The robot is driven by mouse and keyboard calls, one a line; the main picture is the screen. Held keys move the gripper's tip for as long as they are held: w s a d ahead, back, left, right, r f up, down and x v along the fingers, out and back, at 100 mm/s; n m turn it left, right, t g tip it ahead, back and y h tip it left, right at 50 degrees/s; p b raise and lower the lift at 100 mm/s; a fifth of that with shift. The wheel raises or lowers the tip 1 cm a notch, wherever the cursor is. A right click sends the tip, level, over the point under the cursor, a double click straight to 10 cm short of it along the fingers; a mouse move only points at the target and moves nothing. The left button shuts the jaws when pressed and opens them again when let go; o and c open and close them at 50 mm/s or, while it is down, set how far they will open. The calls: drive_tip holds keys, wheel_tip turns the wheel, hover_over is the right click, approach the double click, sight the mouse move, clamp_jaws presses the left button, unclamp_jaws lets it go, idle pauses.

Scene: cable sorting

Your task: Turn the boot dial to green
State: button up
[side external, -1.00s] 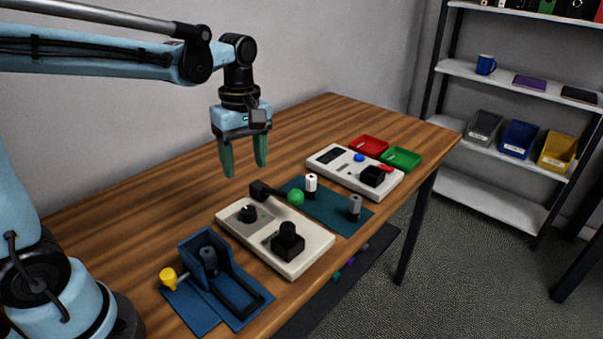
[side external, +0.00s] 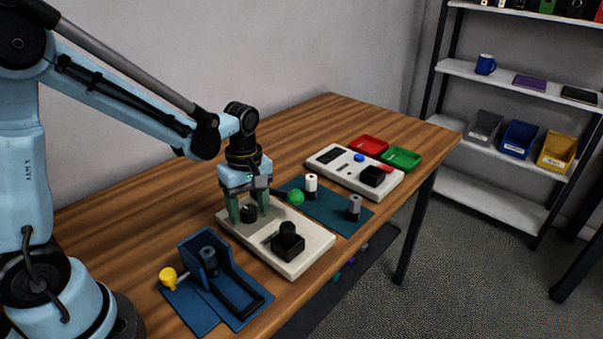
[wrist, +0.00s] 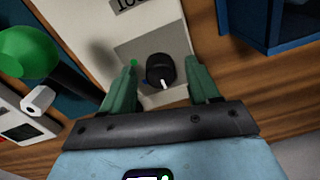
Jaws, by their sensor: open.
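The boot dial is a black round knob (side external: 249,213) on the left part of a white panel (side external: 310,252). In the wrist view the dial (wrist: 160,68) has a white pointer mark, and a small green mark (wrist: 134,62) lies beside it on a grey plate. The pointer faces the gripper side, away from the green mark. My gripper (side external: 249,211) is open, with its green fingers on either side of the dial. In the wrist view the fingers (wrist: 160,88) are apart from the dial, with gaps on both sides.
A green ball (side external: 296,197) on a black lever stands close behind the panel. A black knob block (side external: 288,241) is on the same panel. A blue fixture (side external: 207,262) with a yellow knob (side external: 168,278) is at the front left. A second white panel (side external: 327,166) stands farther back.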

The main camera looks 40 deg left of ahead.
drive_tip(key=c, duration=1)
drive_tip(key=shift+c, duration=0.2)
drive_tip(key=shift+m, duration=0.4)
drive_tip(key=m, duration=1.1)
drive_tip(key=shift+m, duration=0.4)
drive_tip(key=m, duration=1.1)
drive_tip(key=shift+t, duration=0.3)
drive_tip(key=shift+m, duration=0.3)
